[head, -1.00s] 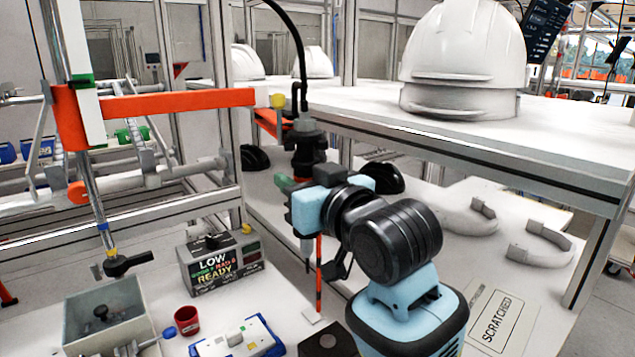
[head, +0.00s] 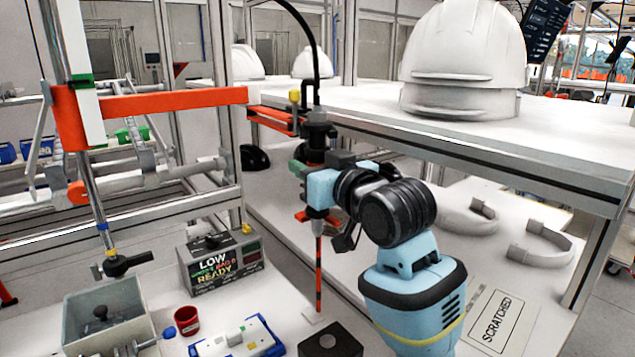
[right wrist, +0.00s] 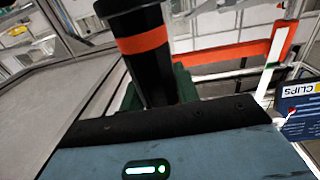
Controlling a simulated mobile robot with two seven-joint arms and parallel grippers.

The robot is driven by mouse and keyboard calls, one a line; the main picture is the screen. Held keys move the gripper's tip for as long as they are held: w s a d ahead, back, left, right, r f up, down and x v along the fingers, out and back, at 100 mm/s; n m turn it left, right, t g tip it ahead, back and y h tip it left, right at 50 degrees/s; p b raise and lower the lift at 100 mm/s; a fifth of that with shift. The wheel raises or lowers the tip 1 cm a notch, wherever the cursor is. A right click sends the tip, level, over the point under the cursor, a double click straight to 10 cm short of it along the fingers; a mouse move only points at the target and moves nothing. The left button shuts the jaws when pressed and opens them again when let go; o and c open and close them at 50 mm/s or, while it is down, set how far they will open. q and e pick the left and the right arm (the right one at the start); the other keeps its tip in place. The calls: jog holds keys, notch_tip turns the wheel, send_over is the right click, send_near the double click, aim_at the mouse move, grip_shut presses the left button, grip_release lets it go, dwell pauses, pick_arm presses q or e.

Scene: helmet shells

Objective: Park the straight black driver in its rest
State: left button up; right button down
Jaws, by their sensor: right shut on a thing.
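The straight black driver (head: 317,135) is upright in my right gripper (head: 312,180), with a black hose at its top. In the right wrist view its black body (right wrist: 152,75) with an orange band stands between green finger pads (right wrist: 184,84). My right gripper is shut on it. Its pale tip lines up in the picture with the top of a thin red-and-black post (head: 318,275). Orange parts (head: 302,216) show beside the tip, possibly the rest; the gripper partly hides them. I cannot tell whether driver and post touch. My left gripper is not in view.
An orange bar (head: 180,103) reaches in from the left. Below are a LOW/READY box (head: 222,263), a red cup (head: 187,320), a grey bin (head: 105,320) and a dark block (head: 330,342).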

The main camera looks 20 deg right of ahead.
dwell(0.4)
jog(key=c, duration=0.9)
grip_release()
jog(key=shift+c, duration=0.2)
jog(key=shift+o, duration=0.2)
jog(key=shift+f, duration=0.1)
jog(key=o, duration=0.7)
jog(key=v, duration=1.1)
